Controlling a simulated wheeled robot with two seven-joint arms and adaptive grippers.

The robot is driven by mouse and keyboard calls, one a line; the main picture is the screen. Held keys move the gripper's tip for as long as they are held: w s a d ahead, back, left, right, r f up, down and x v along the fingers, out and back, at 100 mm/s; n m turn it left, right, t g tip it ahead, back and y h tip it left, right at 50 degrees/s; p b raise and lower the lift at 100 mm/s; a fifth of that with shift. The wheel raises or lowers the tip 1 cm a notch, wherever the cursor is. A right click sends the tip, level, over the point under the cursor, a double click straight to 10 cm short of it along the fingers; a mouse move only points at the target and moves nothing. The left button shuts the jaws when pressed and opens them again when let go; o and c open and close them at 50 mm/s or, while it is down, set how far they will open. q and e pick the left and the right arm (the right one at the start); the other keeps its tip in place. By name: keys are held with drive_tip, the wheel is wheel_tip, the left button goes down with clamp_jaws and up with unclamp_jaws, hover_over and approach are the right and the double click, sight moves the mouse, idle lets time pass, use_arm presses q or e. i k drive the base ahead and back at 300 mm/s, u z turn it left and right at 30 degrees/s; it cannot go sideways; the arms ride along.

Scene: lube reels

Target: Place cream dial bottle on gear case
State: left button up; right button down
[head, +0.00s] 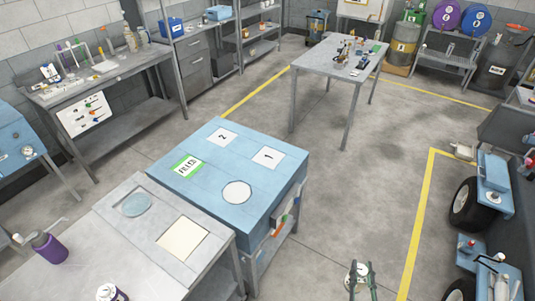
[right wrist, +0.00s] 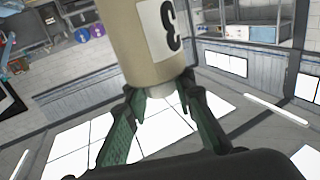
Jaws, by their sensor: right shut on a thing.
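My right gripper (head: 361,278) is at the bottom of the head view, above the open floor. It is shut on the cream dial bottle (head: 358,269), whose pale round end with dark marks shows between the fingers. In the right wrist view the cream bottle (right wrist: 150,45) has a white label with a "3", and the green fingers (right wrist: 155,105) close around its narrow white end. No gear case is clearly identifiable; a blue box (head: 494,170) on the dark wheeled machine at right is one candidate. My left gripper is not in view.
A blue cabinet (head: 200,188) with labels "1" and "2" and a white circle stands at centre, beside a grey bench (head: 90,232). A grey table (head: 322,62) with small items stands behind. Floor around the right gripper is clear.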

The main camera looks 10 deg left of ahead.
sight(259, 176)
drive_tip(key=u, duration=0.45)
drive_tip(key=i, duration=0.95)
drive_tip(key=u, duration=0.8)
